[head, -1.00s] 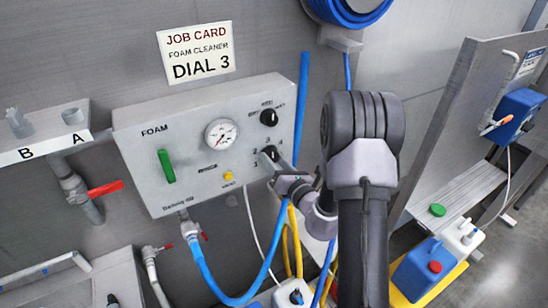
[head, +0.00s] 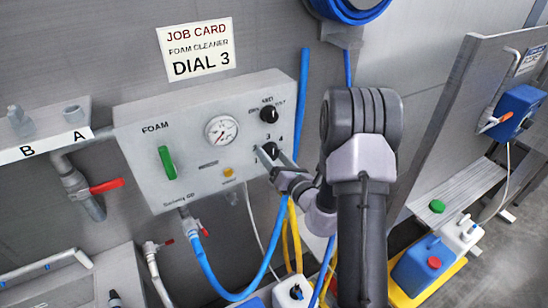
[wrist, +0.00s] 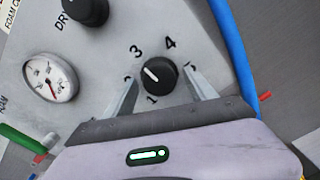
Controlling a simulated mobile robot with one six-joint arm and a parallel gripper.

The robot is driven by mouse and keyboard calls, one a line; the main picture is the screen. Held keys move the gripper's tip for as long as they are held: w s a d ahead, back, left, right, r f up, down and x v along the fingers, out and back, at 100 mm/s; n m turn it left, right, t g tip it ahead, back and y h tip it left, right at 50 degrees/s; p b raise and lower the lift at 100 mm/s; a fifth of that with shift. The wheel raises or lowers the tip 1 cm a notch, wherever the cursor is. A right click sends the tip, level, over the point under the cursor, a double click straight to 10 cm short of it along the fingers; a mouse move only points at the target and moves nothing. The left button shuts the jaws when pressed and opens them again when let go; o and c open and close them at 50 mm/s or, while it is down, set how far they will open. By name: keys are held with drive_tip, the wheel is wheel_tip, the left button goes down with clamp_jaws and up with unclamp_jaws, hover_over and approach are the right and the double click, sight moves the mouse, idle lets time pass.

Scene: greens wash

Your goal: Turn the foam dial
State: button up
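The foam dial (wrist: 161,76) is a black round knob with a white pointer line, ringed by numbers, in the wrist view. Its pointer slants up and left, towards the 3 side; I cannot tell whether it is exactly on 3. In the head view the dial (head: 269,151) is partly covered by my gripper (head: 276,158). In the wrist view the fingers of my gripper (wrist: 161,82) are spread on either side of the dial, with a small gap showing on both sides. The job card (head: 194,51) above the panel reads DIAL 3.
The grey foam panel (head: 140,132) also carries a second black knob (head: 269,114), a gauge (head: 222,131), a green handle (head: 167,163) and a yellow button (head: 228,172). Blue hoses (head: 228,297) hang close to my arm. Coloured jugs (head: 424,262) stand at the lower right.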

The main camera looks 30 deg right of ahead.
drive_tip(key=shift+s, duration=0.1)
drive_tip(key=s+p, duration=0.5)
drive_tip(key=s, duration=1.2)
drive_tip(key=shift+d, duration=0.3)
drive_tip(key=shift+s, duration=0.1)
